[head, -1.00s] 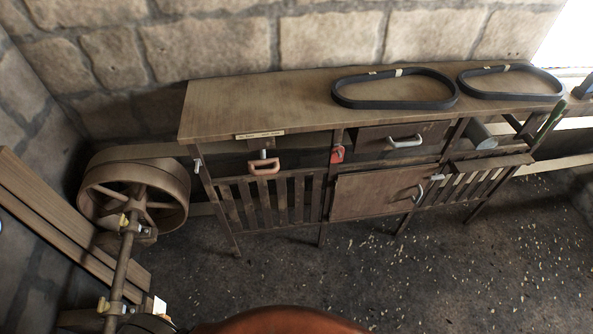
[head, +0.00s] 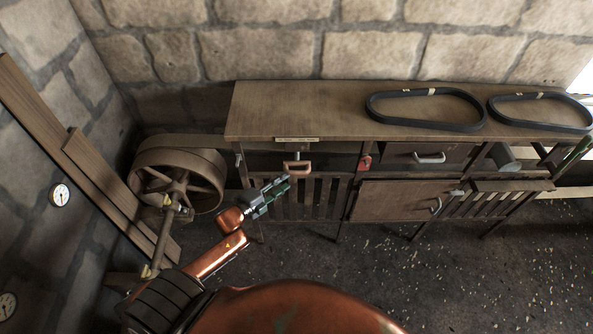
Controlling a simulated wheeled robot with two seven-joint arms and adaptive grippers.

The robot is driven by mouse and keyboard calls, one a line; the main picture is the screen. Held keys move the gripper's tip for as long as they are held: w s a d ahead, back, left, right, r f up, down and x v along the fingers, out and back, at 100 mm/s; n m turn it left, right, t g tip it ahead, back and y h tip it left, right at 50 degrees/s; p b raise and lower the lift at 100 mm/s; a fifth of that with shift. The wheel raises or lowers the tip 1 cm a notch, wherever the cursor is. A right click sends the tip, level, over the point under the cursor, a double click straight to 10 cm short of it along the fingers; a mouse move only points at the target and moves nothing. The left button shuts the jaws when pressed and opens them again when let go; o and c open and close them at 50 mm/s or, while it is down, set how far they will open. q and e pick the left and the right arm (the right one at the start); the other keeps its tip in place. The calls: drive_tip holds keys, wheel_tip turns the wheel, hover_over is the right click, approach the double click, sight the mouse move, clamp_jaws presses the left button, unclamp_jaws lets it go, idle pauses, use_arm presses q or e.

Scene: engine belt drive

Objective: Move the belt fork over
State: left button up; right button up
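An orange D-shaped handle (head: 297,168) hangs on a short metal stem below the bench top's front edge, under a small label plate (head: 297,140). I take it to be the belt fork's handle; the fork itself is hidden. My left gripper (head: 284,184) is just below and left of the handle, pointing up and right. It appears apart from the handle, and the gap between its fingers is too small to judge. A wide belt (head: 180,142) wraps a spoked pulley (head: 178,182) at the left and runs right behind the bench. My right gripper is out of view.
The wooden bench (head: 300,110) carries two black belt loops (head: 425,122) on top. Below are a red padlock-like piece (head: 365,162), a drawer (head: 430,152), a cabinet door (head: 400,200) and slatted panels. The shaft (head: 160,240) stands left of my arm. Floor in front is clear.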

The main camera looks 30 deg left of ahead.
sight(297, 173)
use_arm(q)
drive_tip(key=shift+w+d+r, duration=0.2)
drive_tip(key=shift+w+r, duration=0.05)
drive_tip(key=shift+w, duration=0.15)
drive_tip(key=x, duration=0.7)
drive_tip(key=shift+f, duration=0.15)
clamp_jaws()
